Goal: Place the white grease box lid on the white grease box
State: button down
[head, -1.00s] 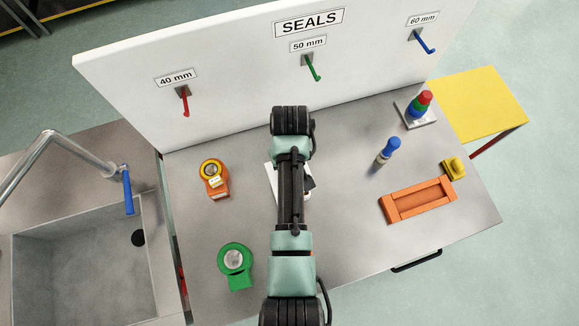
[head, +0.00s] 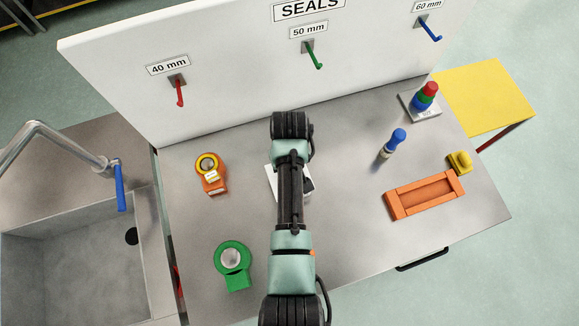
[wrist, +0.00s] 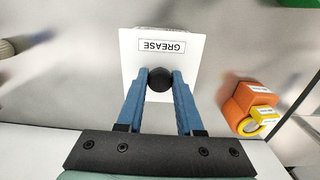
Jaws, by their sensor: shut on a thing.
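A white square piece labelled GREASE (wrist: 165,46) shows in the wrist view. A round black knob (wrist: 159,80) sits at its near side, between the fingertips. My gripper (wrist: 159,84) has its two blue fingers closed on this knob. In the head view a white edge (head: 272,184) of the grease piece shows left of my arm, and the arm hides most of the rest. Lid and box do not show as separate parts, so I cannot tell whether the lid touches the box.
An orange and yellow holder (head: 211,176) and a green one (head: 233,262) stand left of my arm. A blue-topped tool (head: 393,142), an orange tray (head: 392,206) and a yellow knob block (head: 459,162) lie right. The white SEALS panel (head: 230,75) rises behind.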

jog(key=shift+f+b, duration=0.4)
jog(key=shift+f, duration=0.2)
dwell(0.6)
jog(key=shift+c, duration=2.4)
grip_release()
jog(key=shift+r, duration=0.15)
notch_tip(320, 180, up, 13)
jog(key=b, duration=0.1)
